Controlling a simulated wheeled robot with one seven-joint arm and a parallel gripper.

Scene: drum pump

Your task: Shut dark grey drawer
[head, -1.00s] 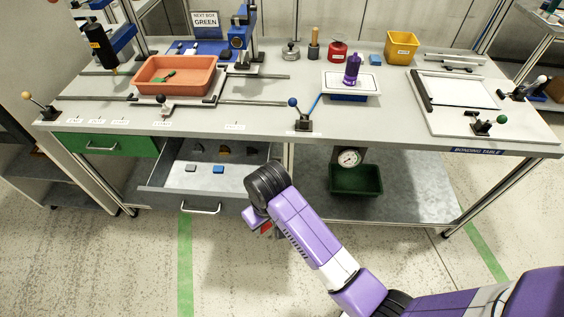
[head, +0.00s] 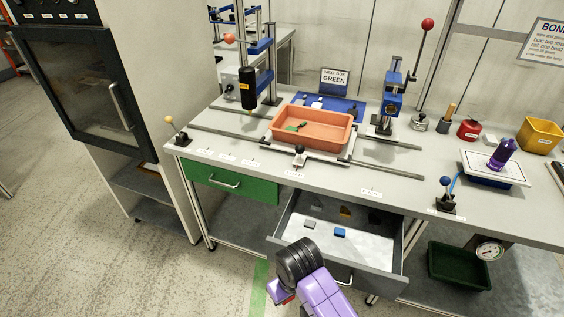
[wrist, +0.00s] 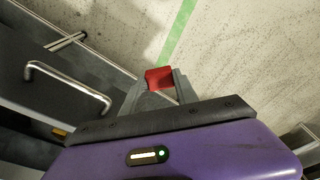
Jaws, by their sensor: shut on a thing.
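The dark grey drawer (head: 391,283) under the bench stands pulled out in the head view, with a few small blocks inside. Its bar handle (head: 345,281) is partly hidden by my arm. In the wrist view a bar handle (wrist: 68,88) on a dark front shows at the left, apart from my fingers. My gripper (wrist: 158,79) is shut on a small red block (wrist: 158,77), held between the fingertips above the floor. In the head view the red block (head: 287,299) shows just below my dark wrist joint, in front of the drawer and mostly hidden.
A shut green drawer (head: 231,183) is left of the grey one. The bench top (head: 400,185) holds an orange tray (head: 312,118), presses and a lever (head: 445,197). A dark green bin (head: 458,268) stands at lower right. The floor at left is free.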

